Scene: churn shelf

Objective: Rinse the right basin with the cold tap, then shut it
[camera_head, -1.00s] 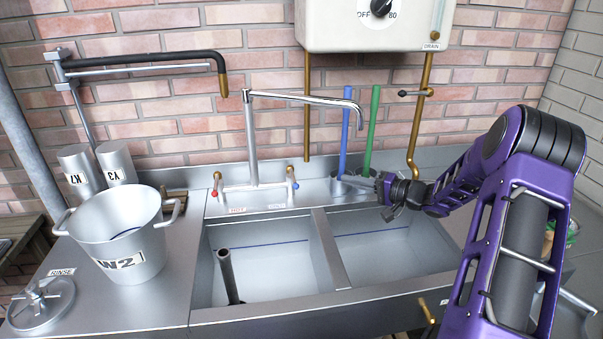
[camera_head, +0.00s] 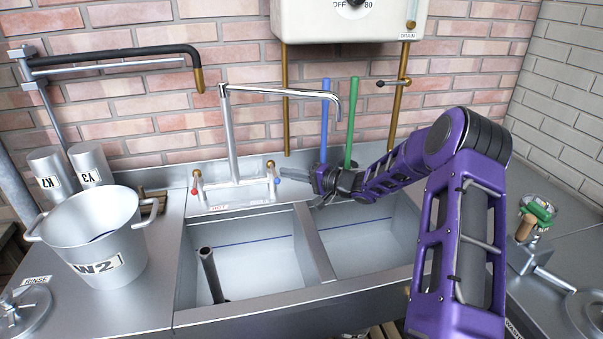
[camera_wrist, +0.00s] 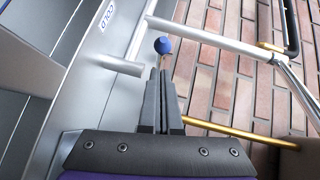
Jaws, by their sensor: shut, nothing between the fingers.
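The cold tap (camera_head: 276,172) is the right-hand one of two, marked blue. Its blue knob (camera_wrist: 163,45) shows just beyond my fingertips in the wrist view. My gripper (camera_wrist: 160,74) is shut and empty, its fingers pointing at the knob; contact cannot be told. In the head view my gripper (camera_head: 291,174) reaches in from the right, behind the basins. The right basin (camera_head: 365,245) looks empty, partly hidden by my arm. The swivel spout (camera_head: 290,93) points right, its tip above the right basin's back side. No water shows at the tip.
The left basin (camera_head: 245,250) holds an upright dark pipe (camera_head: 211,275). A blue rod (camera_head: 324,125) and a green rod (camera_head: 351,125) stand behind my gripper. A bucket marked W2 (camera_head: 95,240) stands on the left counter. A COLD label (camera_wrist: 107,15) lies beside the tap.

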